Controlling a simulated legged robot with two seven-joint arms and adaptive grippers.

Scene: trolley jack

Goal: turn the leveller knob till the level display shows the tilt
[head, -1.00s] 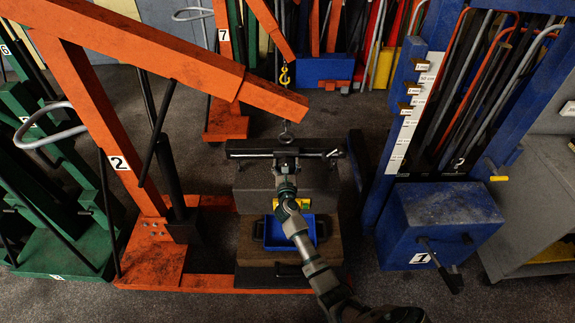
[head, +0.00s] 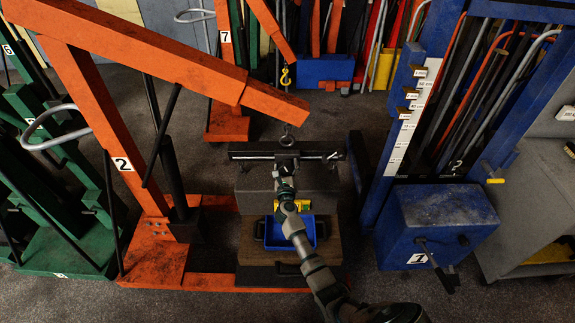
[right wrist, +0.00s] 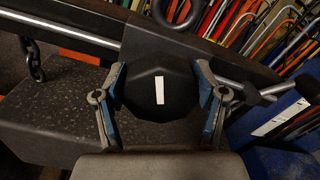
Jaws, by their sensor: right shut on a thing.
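The leveller (head: 250,155) is a dark bar with a bright metal rod, hanging under the orange crane's hook, above a grey block. In the right wrist view its black faceted knob (right wrist: 142,88) faces the camera, with a white mark that stands nearly upright. My right gripper (right wrist: 160,95) is shut on this knob, one finger on each side. In the head view the right gripper (head: 285,165) is at the middle of the bar and hides the knob. A small yellow item (head: 308,204) shows beside my right arm; I cannot read any display. My left gripper is not in view.
The orange crane (head: 150,52) spans the left, its boom ending above the bar. A blue tray (head: 272,235) sits on a brown block below. The blue press (head: 440,225) stands to the right, green frames (head: 65,235) at the far left. A chain (right wrist: 33,62) hangs beside the bar.

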